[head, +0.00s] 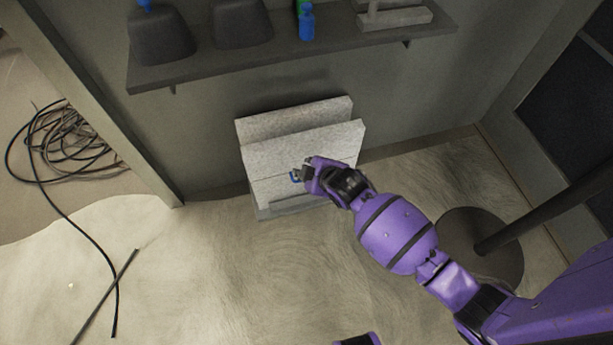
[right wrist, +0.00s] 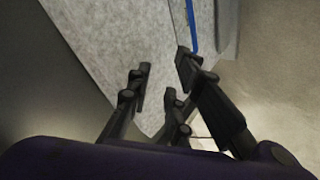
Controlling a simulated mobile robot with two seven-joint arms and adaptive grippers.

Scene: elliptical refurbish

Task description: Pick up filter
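Two light grey, fibrous filter panels stand against the wall near the floor in the head view, a front filter (head: 270,152) and a rear filter (head: 290,116). The front one has a small blue mark (head: 295,177) near its lower right part. My right gripper (head: 309,170) is at the right side of the front filter and hides part of its edge. In the right wrist view, the right gripper (right wrist: 162,80) has its fingers apart, with the pale filter (right wrist: 110,50) behind and between them. A blue strip (right wrist: 191,22) runs on the panel. Contact cannot be told. My left gripper is not in view.
A grey shelf (head: 230,62) above holds dark containers, a blue bottle (head: 306,22) and pale blocks (head: 395,17). A round dark base with a pole (head: 480,250) stands right. Coiled cables (head: 65,140) lie left. The floor in front is mostly clear.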

